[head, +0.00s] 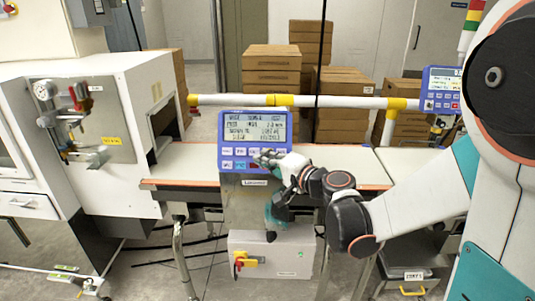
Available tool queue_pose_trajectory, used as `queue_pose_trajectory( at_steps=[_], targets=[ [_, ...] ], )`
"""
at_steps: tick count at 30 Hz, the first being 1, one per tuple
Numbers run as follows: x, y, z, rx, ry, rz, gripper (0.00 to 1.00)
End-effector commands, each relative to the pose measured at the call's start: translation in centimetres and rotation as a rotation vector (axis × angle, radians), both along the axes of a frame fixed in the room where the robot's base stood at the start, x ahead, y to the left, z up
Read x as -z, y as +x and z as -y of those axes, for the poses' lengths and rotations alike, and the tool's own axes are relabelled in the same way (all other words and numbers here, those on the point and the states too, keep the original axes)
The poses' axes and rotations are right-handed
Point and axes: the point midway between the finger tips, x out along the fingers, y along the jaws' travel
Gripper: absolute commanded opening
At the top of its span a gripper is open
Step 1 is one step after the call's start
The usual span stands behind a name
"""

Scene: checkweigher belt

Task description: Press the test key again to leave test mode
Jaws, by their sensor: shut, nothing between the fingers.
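The blue control panel (252,129) stands in the middle of the head view, in front of the belt. Its grey screen (255,125) is lit with several lines of text, too small to read surely. Blue and white keys (227,152) run in rows below the screen. My gripper (262,157) is shut and empty, with its fingertips at the right part of the key rows. It hides the keys there, so I cannot tell whether it touches one or which key is the test key.
The belt (190,164) runs behind the panel. A white machine cabinet (110,130) stands at left, and a white and yellow rail (240,100) crosses behind. A second blue panel (440,90) is at right. Brown boxes (271,77) are stacked behind. A grey switch box (290,258) hangs below.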

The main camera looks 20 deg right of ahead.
Motion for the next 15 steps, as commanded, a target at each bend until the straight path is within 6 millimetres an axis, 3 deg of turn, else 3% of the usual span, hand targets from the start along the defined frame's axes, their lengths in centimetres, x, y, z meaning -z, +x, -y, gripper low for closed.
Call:
queue_pose_trajectory(
  at_steps=[15],
  targets=[
    [0.60,0.98,0.32,0.000,0.001,0.000,0.00]
  ],
)
